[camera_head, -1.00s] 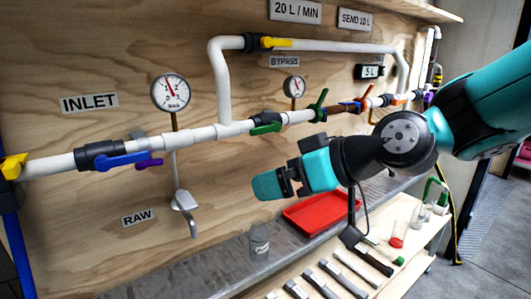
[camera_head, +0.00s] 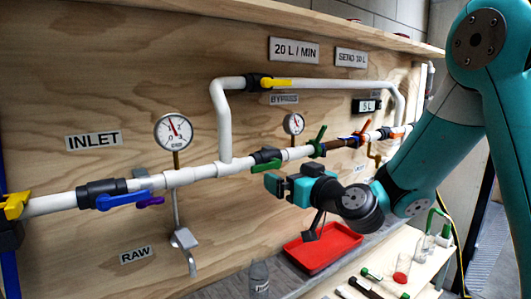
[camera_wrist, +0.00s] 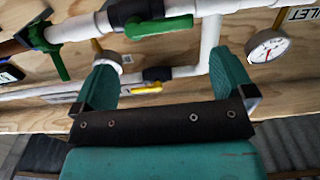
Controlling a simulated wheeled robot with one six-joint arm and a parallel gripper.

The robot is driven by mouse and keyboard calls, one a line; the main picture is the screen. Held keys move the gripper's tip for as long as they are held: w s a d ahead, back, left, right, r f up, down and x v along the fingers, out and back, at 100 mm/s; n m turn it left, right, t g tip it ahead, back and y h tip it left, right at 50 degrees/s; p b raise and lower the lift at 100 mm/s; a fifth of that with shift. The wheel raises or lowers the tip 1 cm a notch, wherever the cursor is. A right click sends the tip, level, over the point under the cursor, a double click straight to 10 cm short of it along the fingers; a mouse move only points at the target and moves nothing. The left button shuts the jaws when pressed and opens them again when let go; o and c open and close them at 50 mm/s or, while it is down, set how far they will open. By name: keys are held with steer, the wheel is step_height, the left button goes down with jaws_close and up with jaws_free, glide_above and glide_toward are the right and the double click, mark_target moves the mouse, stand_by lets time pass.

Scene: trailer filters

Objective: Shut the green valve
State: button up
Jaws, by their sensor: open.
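A valve with a green lever (camera_head: 266,166) sits on the white main pipe, right of the bypass pipe's left leg. Its lever lies roughly along the pipe. In the wrist view the lever (camera_wrist: 160,27) shows at the top, beyond the fingers. A second green handle (camera_head: 319,140) stands across the pipe to the right; it also shows in the wrist view (camera_wrist: 50,48). My gripper (camera_head: 289,184) is open and empty, just below the first green lever in the head view. Its two teal fingers (camera_wrist: 165,62) are wide apart and appear clear of the lever.
A blue lever (camera_head: 123,199) and a purple one are on the inlet pipe. A yellow lever (camera_head: 279,84) is on the bypass. Gauges (camera_head: 174,131) stand above the pipe. Below are a red tray (camera_head: 322,248), a clear bottle (camera_head: 259,276) and a bench with tools.

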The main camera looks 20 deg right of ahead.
mark_target(267, 167)
steer(key=p+x, duration=0.4)
steer(key=x, duration=0.4)
steer(key=shift+w+a+r, duration=0.1)
steer(key=shift+w+a+p, duration=0.15)
steer(key=shift+w+p, duration=0.25)
steer(key=shift+w, duration=0.2)
steer(key=shift+f, duration=0.25)
steer(key=c, duration=0.9)
